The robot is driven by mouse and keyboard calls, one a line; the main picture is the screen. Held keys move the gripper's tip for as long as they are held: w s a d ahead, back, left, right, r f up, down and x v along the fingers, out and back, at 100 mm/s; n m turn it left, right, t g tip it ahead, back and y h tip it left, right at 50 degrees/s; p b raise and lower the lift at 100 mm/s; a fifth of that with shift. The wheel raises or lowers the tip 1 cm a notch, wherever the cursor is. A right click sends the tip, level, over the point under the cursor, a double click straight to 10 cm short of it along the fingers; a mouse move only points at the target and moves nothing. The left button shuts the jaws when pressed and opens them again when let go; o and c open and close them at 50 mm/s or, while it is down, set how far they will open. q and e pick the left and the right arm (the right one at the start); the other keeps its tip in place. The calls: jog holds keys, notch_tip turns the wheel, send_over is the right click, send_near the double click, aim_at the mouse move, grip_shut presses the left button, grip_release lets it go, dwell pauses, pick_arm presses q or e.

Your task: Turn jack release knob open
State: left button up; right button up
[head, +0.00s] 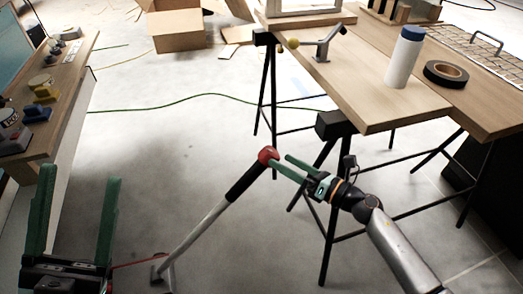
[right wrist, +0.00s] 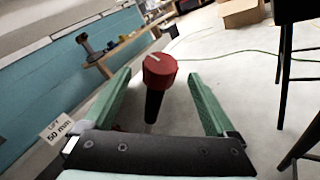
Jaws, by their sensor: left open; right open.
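The red knob (head: 267,155) tops a slanted lever with a black grip (head: 248,180) and a grey rod (head: 195,237) reaching down to the floor. In the right wrist view the red knob (right wrist: 159,70), with a pale line on its top, shows between the green fingertips. My right gripper (head: 280,163) is open, its fingertips close to the knob; I cannot tell whether they touch it. My left gripper (head: 80,175) is open and empty at the lower left, well away from the lever.
A wooden table (head: 385,95) on black trestles stands right, with a white bottle (head: 404,58) and black tape roll (head: 445,74). A wooden counter (head: 65,95) is left. A cardboard box (head: 178,30) lies behind. A "LIFT 50 mm" label (right wrist: 61,128) shows. Middle floor is mostly clear.

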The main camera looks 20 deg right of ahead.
jog(key=x, duration=0.8)
jog(key=c, duration=1.4)
